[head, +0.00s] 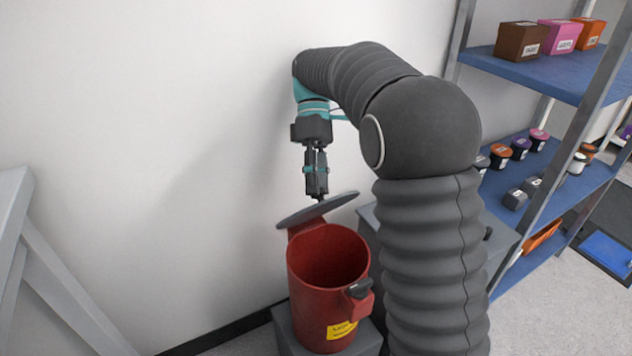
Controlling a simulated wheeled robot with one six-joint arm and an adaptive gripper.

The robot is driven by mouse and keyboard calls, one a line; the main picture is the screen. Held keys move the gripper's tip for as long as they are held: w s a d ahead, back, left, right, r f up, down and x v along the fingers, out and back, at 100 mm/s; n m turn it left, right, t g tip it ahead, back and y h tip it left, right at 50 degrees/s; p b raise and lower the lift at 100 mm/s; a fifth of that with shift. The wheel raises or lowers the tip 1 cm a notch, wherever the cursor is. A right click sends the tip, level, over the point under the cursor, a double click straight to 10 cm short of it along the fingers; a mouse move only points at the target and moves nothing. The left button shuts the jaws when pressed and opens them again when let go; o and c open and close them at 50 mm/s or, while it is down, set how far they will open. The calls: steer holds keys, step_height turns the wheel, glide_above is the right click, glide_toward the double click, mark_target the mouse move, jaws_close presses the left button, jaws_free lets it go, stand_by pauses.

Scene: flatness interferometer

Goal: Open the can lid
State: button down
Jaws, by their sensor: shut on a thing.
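The red can (308,308) stands upright with a yellow label low on its front and a grey-black latch piece on its right side. Its grey lid (303,215) is raised off the rim and tilted, up at the right, above the red bracket at the can's back. The can's mouth is uncovered and its dark red inside shows. My gripper (318,193) points down over the lid, shut, with its fingertips at the lid's upper side. The exact contact is small and hard to make out.
The can stands on a grey block (285,335) close to the white wall. A grey cabinet (503,233) is behind my arm. A blue-shelved rack (545,78) with boxes and small jars stands at the right. A grey frame (62,285) stands at the left.

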steer(key=c, duration=0.8)
jaws_free()
steer(key=shift+f, duration=0.1)
steer(key=shift+s, duration=0.1)
